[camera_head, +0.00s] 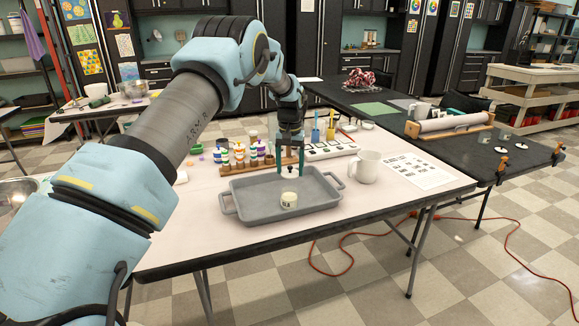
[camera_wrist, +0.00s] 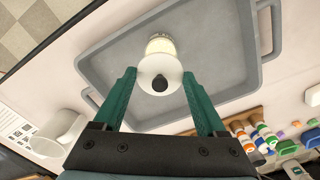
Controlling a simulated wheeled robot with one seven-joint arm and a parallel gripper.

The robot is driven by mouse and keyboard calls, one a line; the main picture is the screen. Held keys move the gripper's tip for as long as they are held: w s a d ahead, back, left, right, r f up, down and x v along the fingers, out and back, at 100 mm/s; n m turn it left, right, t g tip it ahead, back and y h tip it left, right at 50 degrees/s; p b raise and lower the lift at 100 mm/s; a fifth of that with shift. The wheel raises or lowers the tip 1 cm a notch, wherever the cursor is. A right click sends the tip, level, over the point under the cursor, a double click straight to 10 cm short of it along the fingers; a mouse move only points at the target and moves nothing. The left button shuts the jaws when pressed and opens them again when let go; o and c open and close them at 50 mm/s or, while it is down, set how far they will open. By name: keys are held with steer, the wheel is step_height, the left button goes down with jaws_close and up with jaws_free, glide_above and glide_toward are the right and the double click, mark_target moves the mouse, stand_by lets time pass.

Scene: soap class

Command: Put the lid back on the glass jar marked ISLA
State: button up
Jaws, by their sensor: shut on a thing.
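The small cream glass jar (camera_head: 289,201) stands upright in the grey tray (camera_head: 240,206); its dark label is too small to read surely. My gripper (camera_head: 290,172) is above the jar, pointing down, with its green fingers on either side of the pale round lid (camera_head: 290,176). In the wrist view my gripper (camera_wrist: 160,74) is shut on the lid (camera_wrist: 150,67) by its rim, its black knob facing the camera. The jar (camera_wrist: 159,46) shows partly past the lid, which hides the rest. In the head view a gap shows between lid and jar.
A white mug (camera_head: 366,167) stands right of the tray. Behind the tray are a wooden rack (camera_head: 232,170) of several coloured bottles and a white tray of cups (camera_head: 328,151). A printed sheet (camera_head: 414,171) lies at the right. The tray floor around the jar is clear.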

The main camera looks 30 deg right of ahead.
steer(key=shift+f+b, duration=1.25)
steer(key=shift+f, duration=1.45)
steer(key=shift+s+a, duration=0.15)
steer(key=shift+a, duration=0.1)
steer(key=shift+f, duration=0.1)
stand_by(0.4)
steer(key=o, duration=1.2)
steer(key=shift+o, duration=0.2)
steer(key=shift+r+p, duration=2.15)
steer(key=shift+r, duration=1.35)
